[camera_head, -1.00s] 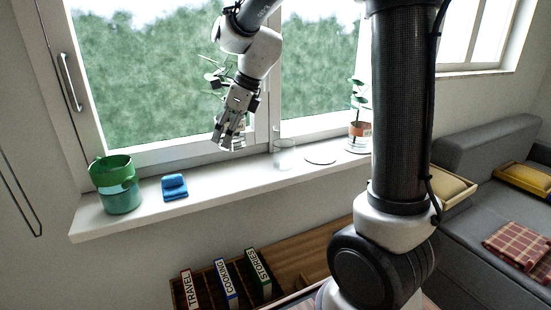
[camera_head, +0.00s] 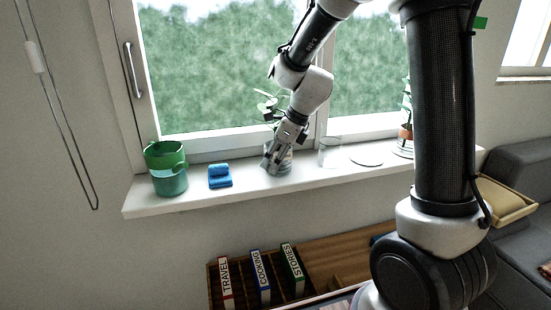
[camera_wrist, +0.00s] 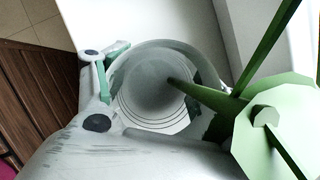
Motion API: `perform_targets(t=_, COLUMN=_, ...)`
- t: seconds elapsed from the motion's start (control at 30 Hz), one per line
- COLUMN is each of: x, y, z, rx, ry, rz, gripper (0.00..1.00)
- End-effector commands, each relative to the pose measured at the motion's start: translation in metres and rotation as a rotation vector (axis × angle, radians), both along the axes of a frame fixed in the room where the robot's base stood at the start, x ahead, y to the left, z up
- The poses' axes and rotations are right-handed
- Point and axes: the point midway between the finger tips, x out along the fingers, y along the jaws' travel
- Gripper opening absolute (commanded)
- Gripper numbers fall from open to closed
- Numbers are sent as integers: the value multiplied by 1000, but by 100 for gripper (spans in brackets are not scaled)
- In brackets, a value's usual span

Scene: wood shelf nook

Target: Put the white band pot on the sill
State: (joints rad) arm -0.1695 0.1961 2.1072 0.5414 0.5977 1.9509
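A grey-white pot (camera_head: 284,168) with a leafy green plant is at my gripper (camera_head: 272,160), over the middle of the sill (camera_head: 200,201). Its base appears to be at the sill's surface, but the contact is hard to make out. In the wrist view the pot (camera_wrist: 155,103) shows from above as a pale ringed round, with stem and big green leaves at the right. My gripper's fingers (camera_wrist: 103,85) are at its left rim and appear shut on it. The far fingertip is hidden. Its band is not clear.
On the sill are a green mug (camera_head: 168,172), a blue item (camera_head: 220,177), a clear glass (camera_head: 330,153), a white disc (camera_head: 366,157) and a terracotta-and-white plant pot (camera_head: 404,142) at the right. Below stands a wooden rack (camera_head: 330,260) with several labelled books.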

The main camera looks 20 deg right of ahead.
Motion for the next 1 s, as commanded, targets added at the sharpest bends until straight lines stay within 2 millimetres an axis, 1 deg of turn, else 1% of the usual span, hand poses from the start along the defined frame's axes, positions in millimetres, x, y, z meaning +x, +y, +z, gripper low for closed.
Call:
perform_targets(t=0.03, x=0, y=0, z=0, rx=0, ry=0, rz=0, gripper=78)
perform_targets(t=0.1, x=0, y=0, z=0, rx=0, ry=0, rz=0, gripper=90)
perform_targets(t=0.13, x=0, y=0, z=0, rx=0, ry=0, rz=0, gripper=94)
perform_targets(t=0.47, x=0, y=0, z=0, rx=0, ry=0, rz=0, gripper=94)
perform_targets(t=0.57, x=-1, y=-1, z=5, rx=0, ry=0, rz=0, gripper=94)
perform_targets(t=0.67, x=-3, y=-6, z=18, rx=1, ry=-4, rz=0, gripper=94)
perform_targets(t=0.9, x=-16, y=-24, z=67, rx=1, ry=-4, rz=-3, gripper=94)
perform_targets(t=1.0, x=-21, y=-31, z=85, rx=0, ry=-2, rz=0, gripper=94)
